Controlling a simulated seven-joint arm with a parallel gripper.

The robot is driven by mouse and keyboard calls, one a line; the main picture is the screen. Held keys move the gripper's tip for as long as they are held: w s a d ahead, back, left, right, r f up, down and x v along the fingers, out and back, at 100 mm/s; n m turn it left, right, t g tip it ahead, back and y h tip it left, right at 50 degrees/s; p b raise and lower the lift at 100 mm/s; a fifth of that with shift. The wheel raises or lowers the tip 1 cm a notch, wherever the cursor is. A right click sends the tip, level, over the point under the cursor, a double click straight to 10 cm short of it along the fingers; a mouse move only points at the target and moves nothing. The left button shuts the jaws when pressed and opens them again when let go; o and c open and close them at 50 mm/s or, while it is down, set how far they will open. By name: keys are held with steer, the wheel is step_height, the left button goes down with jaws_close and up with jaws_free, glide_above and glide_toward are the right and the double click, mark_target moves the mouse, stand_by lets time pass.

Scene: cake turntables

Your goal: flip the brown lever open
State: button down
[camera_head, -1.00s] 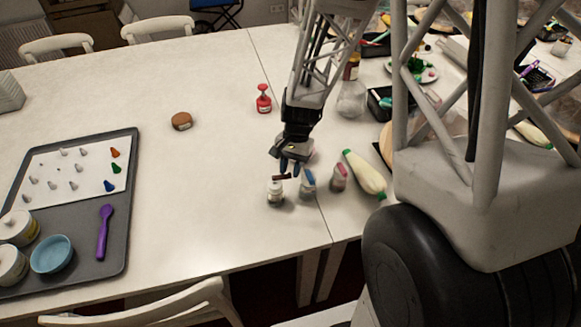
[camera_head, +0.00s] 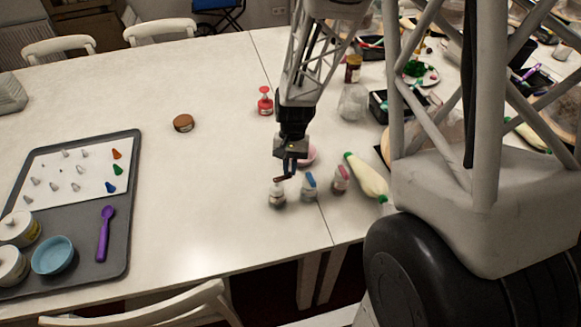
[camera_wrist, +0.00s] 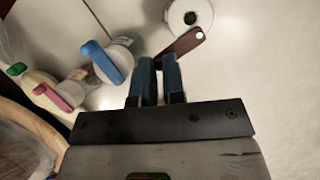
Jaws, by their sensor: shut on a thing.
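The brown lever (camera_wrist: 181,45) shows in the wrist view, angled up and to the right, with a white dot near its far end. In the head view the lever (camera_head: 285,179) is at the top of a small white bottle (camera_head: 277,197). In the wrist view the bottle's round top (camera_wrist: 178,18) shows a dark hole that the lever does not cover. My gripper (camera_head: 288,171) is above and right of the bottle. Its blue fingers (camera_wrist: 157,66) are close together on the lever's near end; the exact contact is partly hidden.
A blue-lever bottle (camera_head: 309,189) and a pink-lever bottle (camera_head: 340,180) stand close on the right. A pale bottle with a green cap (camera_head: 367,176) lies beyond them. A red bottle (camera_head: 265,102) stands farther back. The table left of the white bottle is clear.

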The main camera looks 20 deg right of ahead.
steer(key=c, duration=1.2)
jaws_free()
steer(key=shift+v, duration=3.95)
steer(key=shift+s+d+r+n+t+h, duration=0.3)
steer(key=shift+s+r+n+t, duration=0.6)
steer(key=shift+s+r, duration=2.7)
steer(key=shift+s+d+r+n+t+h, duration=0.3)
steer(key=shift+s+r+t, duration=1.05)
steer(key=shift+s+r, duration=2.25)
steer(key=shift+s+d+r+n+t+h, duration=0.1)
steer(key=shift+s+r+n+t+h, duration=0.6)
steer(key=shift+s+r, duration=2.9)
steer(key=s+f+t, duration=0.1)
steer(key=s+f, duration=0.1)
steer(key=shift+s+f+y, duration=0.25)
steer(key=shift+f+y, duration=0.05)
